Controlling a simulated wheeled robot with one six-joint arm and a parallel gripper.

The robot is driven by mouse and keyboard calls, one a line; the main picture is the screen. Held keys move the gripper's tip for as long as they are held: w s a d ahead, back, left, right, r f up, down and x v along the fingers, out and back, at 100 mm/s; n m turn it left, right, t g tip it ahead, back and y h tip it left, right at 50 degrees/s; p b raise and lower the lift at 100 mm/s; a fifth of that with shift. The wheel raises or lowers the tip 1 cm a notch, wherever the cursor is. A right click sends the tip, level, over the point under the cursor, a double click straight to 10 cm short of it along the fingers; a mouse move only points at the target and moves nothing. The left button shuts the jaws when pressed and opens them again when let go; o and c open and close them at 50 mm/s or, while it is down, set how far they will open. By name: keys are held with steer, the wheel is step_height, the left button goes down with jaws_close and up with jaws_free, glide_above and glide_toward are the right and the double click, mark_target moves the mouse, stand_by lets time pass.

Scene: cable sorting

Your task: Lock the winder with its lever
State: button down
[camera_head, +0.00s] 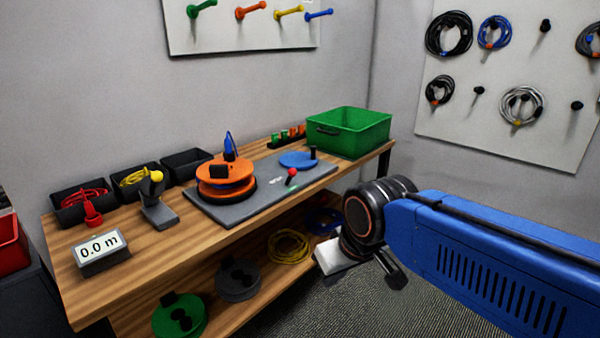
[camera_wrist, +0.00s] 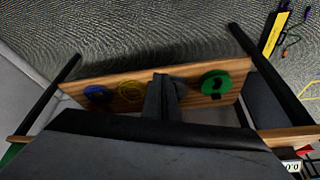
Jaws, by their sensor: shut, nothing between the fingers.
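The winder stands on a grey base plate (camera_head: 240,208) on the workbench. It carries an orange reel (camera_head: 226,188) with a blue pointed piece on top, and a flat blue disc (camera_head: 298,160) with a dark upright handle. A short lever with a red knob (camera_head: 291,173) stands tilted on the plate between reel and disc, near small white lettering and a green mark. I cannot tell whether it is locked. My gripper (camera_wrist: 161,82) is shut and empty, off the bench's front right side, apart from the lever. The winder is not visible in the wrist view.
A green crate (camera_head: 350,131) stands at the bench's right end. Black bins with cables, a yellow-knobbed stand (camera_head: 158,200) and a "0.0 m" display (camera_head: 101,250) stand at the left. Reels and cables lie on the lower shelf (camera_head: 222,310). Floor in front is clear.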

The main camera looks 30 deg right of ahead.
steer(key=w+d+r+m+g+y, duration=0.1)
steer(key=w+d+r+m+y, duration=0.1)
steer(key=w+m+y, duration=0.35)
steer(key=w+d+r+m+g+y, duration=0.1)
steer(key=w+d+r+m+y, duration=0.2)
steer(key=w+m, duration=0.55)
steer(key=w+d+r+m+t+y, duration=0.1)
steer(key=w+d+m+t+y, duration=0.1)
steer(key=w+d, duration=0.4)
steer(key=w+d+r+m+t+y, duration=0.1)
steer(key=w+d, duration=0.5)
steer(key=d, duration=0.7)
steer(key=shift+w+r+m+t+y, duration=0.25)
steer(key=shift+r+m+t+y, duration=0.3)
steer(key=shift+t, duration=0.65)
